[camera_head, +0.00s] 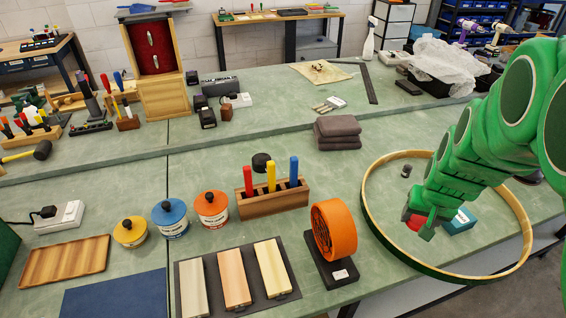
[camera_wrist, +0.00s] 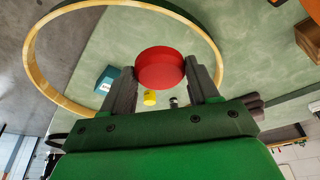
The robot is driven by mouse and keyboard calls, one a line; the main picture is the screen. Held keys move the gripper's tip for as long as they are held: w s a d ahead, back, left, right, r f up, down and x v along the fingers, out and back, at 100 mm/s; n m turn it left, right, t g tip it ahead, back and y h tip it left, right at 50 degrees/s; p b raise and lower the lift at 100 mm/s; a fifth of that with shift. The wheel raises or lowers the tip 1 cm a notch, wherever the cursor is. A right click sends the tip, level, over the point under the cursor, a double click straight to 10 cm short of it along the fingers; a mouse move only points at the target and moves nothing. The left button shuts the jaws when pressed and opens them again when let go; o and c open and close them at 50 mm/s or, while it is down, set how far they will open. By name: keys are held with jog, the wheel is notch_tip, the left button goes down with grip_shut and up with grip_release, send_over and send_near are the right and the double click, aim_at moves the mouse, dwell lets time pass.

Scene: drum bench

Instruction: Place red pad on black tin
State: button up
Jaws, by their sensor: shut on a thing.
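My gripper (camera_head: 418,224) is shut on a red pad (camera_wrist: 160,68), a round disc held between its two fingers in the wrist view. In the head view only a bit of the red pad (camera_head: 415,222) shows beside the fingers, over the inside of a large hoop. A black round thing (camera_head: 262,162), perhaps the black tin, stands behind the wooden pen block, well left of my gripper; its lower part is hidden. A small dark cylinder (camera_head: 405,171) stands inside the hoop, behind my gripper; I cannot tell if it is a tin.
The wooden hoop (camera_head: 368,205) lies around a teal box (camera_head: 460,221). An orange roll (camera_head: 334,229) on a black base stands left of the hoop. The wooden pen block (camera_head: 272,200) and folded grey cloths (camera_head: 337,132) are further left. Bench is clear between cloths and hoop.

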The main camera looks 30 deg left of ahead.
jog(key=w+a+r+n, duration=0.2)
jog(key=w+a+n, duration=0.1)
jog(key=w+a, duration=0.9)
jog(key=n+g+y, duration=0.2)
jog(key=n+y, duration=0.1)
jog(key=n, duration=0.6)
send_over(261, 158)
jog(key=d, duration=0.1)
jog(key=f, duration=0.2)
jog(key=shift+s+f, duration=0.15)
jog(key=shift+f, duration=2.1)
jog(key=shift+s+f, duration=0.1)
jog(key=shift+f, duration=2.15)
jog(key=shift+f, duration=0.1)
jog(key=o, duration=1)
jog(key=shift+o, duration=0.2)
